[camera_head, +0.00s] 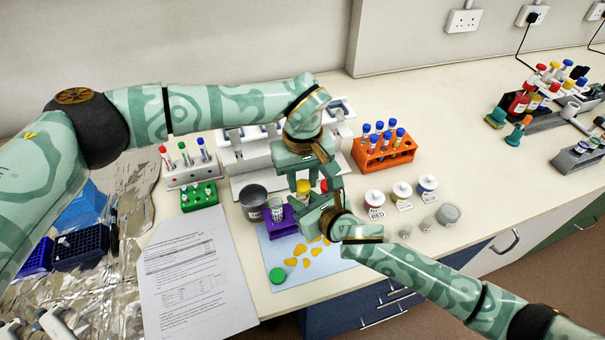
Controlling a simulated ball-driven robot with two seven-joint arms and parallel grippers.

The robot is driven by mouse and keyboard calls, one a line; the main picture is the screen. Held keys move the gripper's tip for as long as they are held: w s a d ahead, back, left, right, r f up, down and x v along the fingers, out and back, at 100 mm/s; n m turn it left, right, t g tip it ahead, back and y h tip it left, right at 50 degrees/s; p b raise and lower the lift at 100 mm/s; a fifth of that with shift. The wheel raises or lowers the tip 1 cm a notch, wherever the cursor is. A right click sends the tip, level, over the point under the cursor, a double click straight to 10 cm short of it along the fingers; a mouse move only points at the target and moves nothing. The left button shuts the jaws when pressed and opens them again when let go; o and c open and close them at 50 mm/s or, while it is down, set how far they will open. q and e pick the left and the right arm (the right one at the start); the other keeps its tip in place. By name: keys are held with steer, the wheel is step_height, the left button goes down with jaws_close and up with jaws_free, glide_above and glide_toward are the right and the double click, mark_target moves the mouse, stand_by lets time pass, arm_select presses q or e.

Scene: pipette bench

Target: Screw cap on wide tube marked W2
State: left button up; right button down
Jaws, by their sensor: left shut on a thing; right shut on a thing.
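Both grippers meet above the blue mat (258,240). My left gripper (305,181) comes from above and is shut on a yellow cap (303,187). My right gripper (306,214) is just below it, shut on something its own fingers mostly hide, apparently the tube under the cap. I cannot tell whether cap and tube touch, and no W2 mark is readable. A small purple rack (279,228) on the mat, left of the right gripper, holds a clear open tube (276,208). A loose green cap (277,275) lies at the mat's front left.
Yellow scraps (300,250) lie on the mat. A grey pot (253,200) stands left of the rack. An orange rack (383,153) of blue-capped tubes and white jars (374,204) stand to the right. A printed sheet (195,275) lies left. The bench's right-hand middle is clear.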

arm_select(q)
steer(key=shift+f, duration=0.3)
steer(key=shift+f, duration=0.6)
stand_by(0.4)
steer(key=m, duration=0.3)
steer(key=o, duration=0.9)
steer(key=shift+r, duration=2.25)
steer(key=shift+c, duration=0.2)
